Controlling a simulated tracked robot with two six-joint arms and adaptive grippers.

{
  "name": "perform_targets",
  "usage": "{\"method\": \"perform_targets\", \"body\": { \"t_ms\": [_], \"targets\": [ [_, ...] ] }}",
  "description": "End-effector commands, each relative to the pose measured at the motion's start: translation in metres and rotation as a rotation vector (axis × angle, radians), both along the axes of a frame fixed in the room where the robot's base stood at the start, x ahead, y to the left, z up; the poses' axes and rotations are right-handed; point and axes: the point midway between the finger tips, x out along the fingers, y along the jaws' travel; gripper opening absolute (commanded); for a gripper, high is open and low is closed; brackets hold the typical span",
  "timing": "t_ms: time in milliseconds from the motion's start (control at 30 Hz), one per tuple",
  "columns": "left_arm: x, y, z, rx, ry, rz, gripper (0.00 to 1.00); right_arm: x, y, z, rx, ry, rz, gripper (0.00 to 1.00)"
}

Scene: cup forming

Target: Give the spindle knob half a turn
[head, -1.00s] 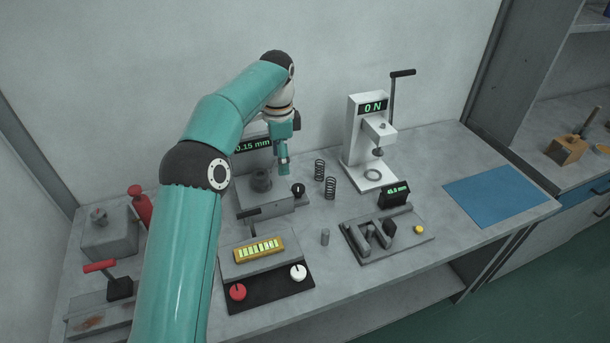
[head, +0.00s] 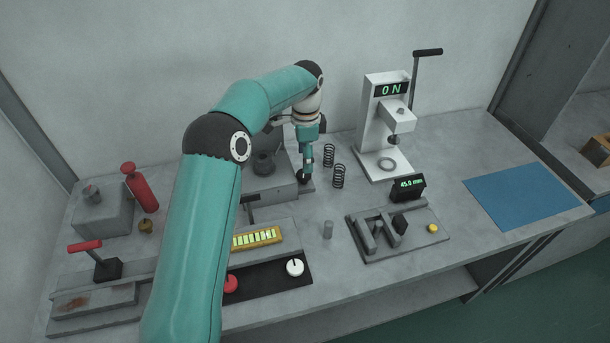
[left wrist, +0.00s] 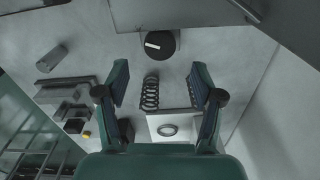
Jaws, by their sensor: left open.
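The spindle knob (left wrist: 159,44) is round and black with a white index mark, at the top middle of the left wrist view. In the head view the knob (head: 303,178) is a small dark shape on the grey spindle block (head: 270,188), partly covered by my gripper. My left gripper (head: 307,164) is just above the knob, pointing down. The knob lies beyond the fingertips, in line with the gap. My right gripper is not in view.
Two black coil springs (head: 339,177) stand right of the knob. A white press (head: 375,135) reading 0 N is behind them. A gauge plate (head: 405,242) and blue mat (head: 522,196) lie to the right. A yellow-windowed panel (head: 256,238) is in front.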

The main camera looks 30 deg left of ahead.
Motion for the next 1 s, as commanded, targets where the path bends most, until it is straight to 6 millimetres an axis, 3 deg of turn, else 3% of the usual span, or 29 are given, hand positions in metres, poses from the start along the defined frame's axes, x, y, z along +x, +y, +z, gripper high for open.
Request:
{"method": "perform_targets", "body": {
  "t_ms": [100,333,767,833,1000],
  "targets": [
    [-0.001,0.0,-0.026,-0.001,0.006,-0.001,0.67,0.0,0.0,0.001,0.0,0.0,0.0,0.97],
    [0.0,0.0,-0.059,0.001,0.004,-0.002,0.67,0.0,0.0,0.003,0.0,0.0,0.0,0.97],
    [0.0,-0.001,-0.07,0.0,0.0,-0.001,0.67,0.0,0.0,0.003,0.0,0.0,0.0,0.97],
    [0.0,-0.001,-0.07,0.0,0.0,-0.001,0.61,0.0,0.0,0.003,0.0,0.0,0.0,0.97],
    [0.0,0.0,-0.07,0.001,0.001,-0.002,0.32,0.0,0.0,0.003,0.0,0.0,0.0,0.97]
  ]
}}
